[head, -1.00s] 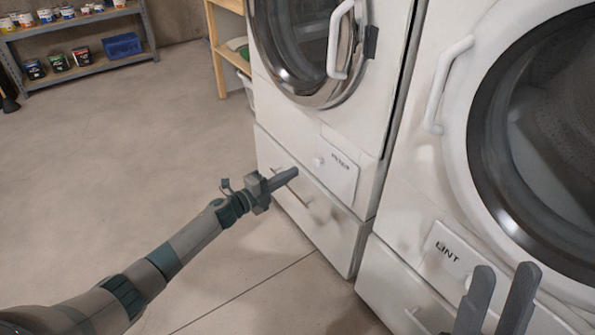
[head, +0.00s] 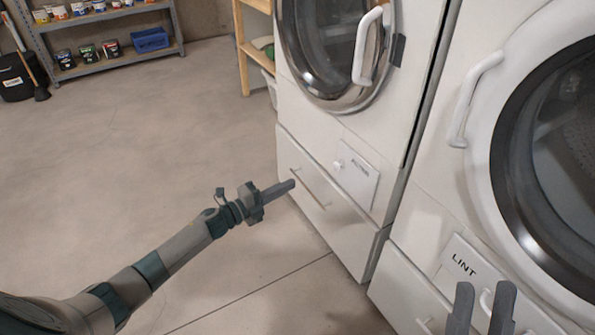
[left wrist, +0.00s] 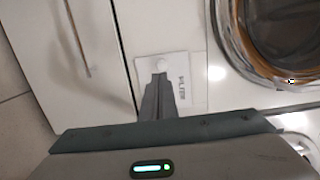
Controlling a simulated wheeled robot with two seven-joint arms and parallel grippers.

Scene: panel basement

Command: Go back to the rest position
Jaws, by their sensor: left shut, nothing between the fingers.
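My left gripper (head: 291,184) is shut and empty, at the end of the left arm in front of the lower drawer (head: 335,222) of the left machine. Its tip is close to the left part of the drawer's bar handle (head: 312,190) in the picture; I cannot tell whether they touch. In the left wrist view the closed fingers (left wrist: 158,88) point toward the filter panel (left wrist: 180,68) and its white knob. My right gripper (head: 485,288) shows only its two fingers at the bottom right, apart and empty, in front of the right machine below the LINT panel (head: 462,262).
Two white front-loading machines stand side by side, with a left door handle (head: 368,48) and right door handle (head: 474,98) sticking out. A metal shelf (head: 110,62) with cans and a blue bin stands at the back left. The concrete floor (head: 130,160) on the left is clear.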

